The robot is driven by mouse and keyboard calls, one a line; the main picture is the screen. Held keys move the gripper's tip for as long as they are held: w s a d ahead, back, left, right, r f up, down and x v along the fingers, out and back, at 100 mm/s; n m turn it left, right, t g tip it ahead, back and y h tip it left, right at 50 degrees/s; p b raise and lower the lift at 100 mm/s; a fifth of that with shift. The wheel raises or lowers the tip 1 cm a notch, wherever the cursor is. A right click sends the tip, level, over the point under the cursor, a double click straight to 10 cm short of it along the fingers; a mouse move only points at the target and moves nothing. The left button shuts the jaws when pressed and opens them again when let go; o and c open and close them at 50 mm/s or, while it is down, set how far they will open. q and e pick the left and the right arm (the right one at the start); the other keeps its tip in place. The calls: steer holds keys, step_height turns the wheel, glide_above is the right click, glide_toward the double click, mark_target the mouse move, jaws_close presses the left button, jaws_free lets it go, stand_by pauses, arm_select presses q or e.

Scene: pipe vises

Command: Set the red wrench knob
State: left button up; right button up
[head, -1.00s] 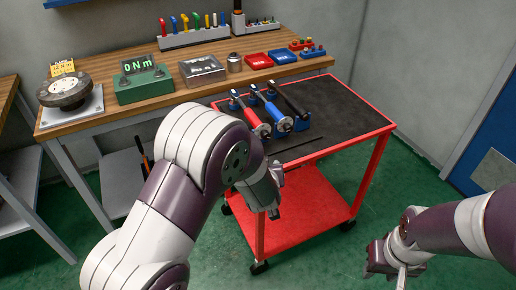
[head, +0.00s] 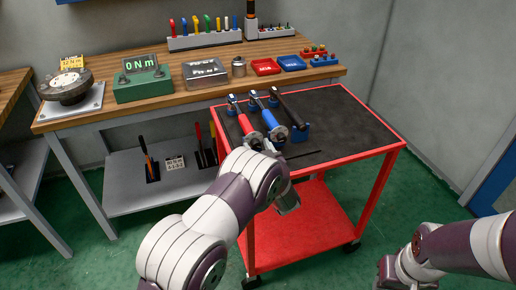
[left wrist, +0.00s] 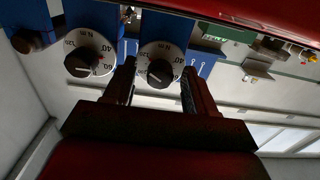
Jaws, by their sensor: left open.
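The red wrench (head: 244,123) lies leftmost of three on the cart, its knob end toward me and partly hidden by my left arm. The left wrist view shows two dial knobs upside down. The right-hand knob (left wrist: 160,66), which by its place in the row looks like the red wrench's, sits between the fingers of my left gripper (left wrist: 158,78). The fingers are open, one on each side; I cannot tell whether they touch it. In the head view the left hand is mostly hidden behind its arm.
The blue wrench (head: 268,116) and black wrench (head: 292,108) lie close to the right of the red one. The cart's dark top (head: 350,125) is clear at right. On the bench are a green display (head: 141,82) reading 0 Nm and a yellow card (head: 73,63).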

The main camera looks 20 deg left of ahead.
arm_select(q)
jaws_close()
steer(key=shift+f+n+b, duration=0.2)
steer(key=shift+n+b, duration=0.8)
steer(key=shift+n, duration=0.1)
steer(key=n+b, duration=0.3)
steer(key=n, duration=0.1)
steer(key=shift+b, duration=0.4)
steer(key=n+b, duration=1)
steer(key=b, duration=0.1)
steer(key=shift+f, duration=0.1)
steer(key=n+b, duration=1)
steer(key=b, duration=0.3)
steer(key=shift+b, duration=0.3)
steer(key=shift+r+n+b, duration=0.2)
steer(key=shift+n+b, duration=0.7)
steer(key=shift+r+n+b, duration=0.15)
steer(key=shift+n+b, duration=0.7)
steer(key=shift+n, duration=0.05)
